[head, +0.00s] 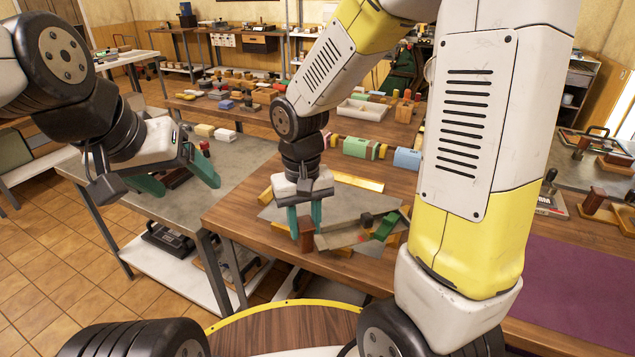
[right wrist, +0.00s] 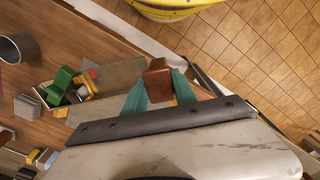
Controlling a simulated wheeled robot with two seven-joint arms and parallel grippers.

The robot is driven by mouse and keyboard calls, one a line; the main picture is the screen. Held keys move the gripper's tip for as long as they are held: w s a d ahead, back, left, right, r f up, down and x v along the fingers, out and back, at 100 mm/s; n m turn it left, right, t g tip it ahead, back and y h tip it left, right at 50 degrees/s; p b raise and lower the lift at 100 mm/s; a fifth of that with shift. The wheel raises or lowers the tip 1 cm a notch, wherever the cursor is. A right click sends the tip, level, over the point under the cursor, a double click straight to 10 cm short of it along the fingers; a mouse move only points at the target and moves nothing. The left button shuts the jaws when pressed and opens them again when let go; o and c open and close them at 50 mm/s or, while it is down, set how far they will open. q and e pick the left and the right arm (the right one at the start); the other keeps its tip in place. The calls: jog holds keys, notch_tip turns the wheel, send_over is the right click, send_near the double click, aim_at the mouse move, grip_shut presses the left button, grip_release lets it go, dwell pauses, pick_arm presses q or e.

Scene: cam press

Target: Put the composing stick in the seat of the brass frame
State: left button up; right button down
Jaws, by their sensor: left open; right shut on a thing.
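The composing stick (head: 345,236) is a long grey metal tray with a green piece on its right part and a brown wooden block (head: 306,236) at its left end. My right gripper (head: 305,220) is shut on this block; the right wrist view shows the green fingers on both sides of the block (right wrist: 158,82). The brass frame (head: 357,182) shows as gold bars around a grey plate on the wooden table. The stick is over its near side and hides part of it; I cannot tell whether they touch. My left gripper (head: 180,182) is open above the grey table.
Green and blue blocks (head: 407,159) stand behind the frame. A purple mat (head: 575,290) lies at the right. My right arm hides much of the middle.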

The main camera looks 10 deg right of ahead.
jog(key=w+f, duration=0.1)
jog(key=w, duration=0.4)
jog(key=w+a+f, duration=0.1)
jog(key=w+f, duration=0.1)
jog(key=w, duration=0.4)
jog(key=w+a+f, duration=0.1)
jog(key=w+f, duration=0.1)
jog(key=w, duration=0.3)
jog(key=shift+w, duration=0.15)
jog(key=c, duration=1)
grip_release()
jog(key=shift+r, duration=0.1)
notch_tip(320, 180, up, 12)
jog(key=s+d+r+t+y, duration=0.1)
jog(key=s+d+r+t, duration=0.2)
jog(key=s+d+r, duration=0.5)
jog(key=s+d+t, duration=0.1)
jog(key=s, duration=0.3)
jog(key=s+d+r+m+t+y, duration=0.1)
jog(key=s, duration=0.4)
jog(key=s+d+r+t, duration=0.1)
jog(key=s, duration=0.4)
jog(key=shift+s+r+m, duration=0.1)
jog(key=shift+s+m, duration=0.1)
jog(key=shift+m, duration=0.1)
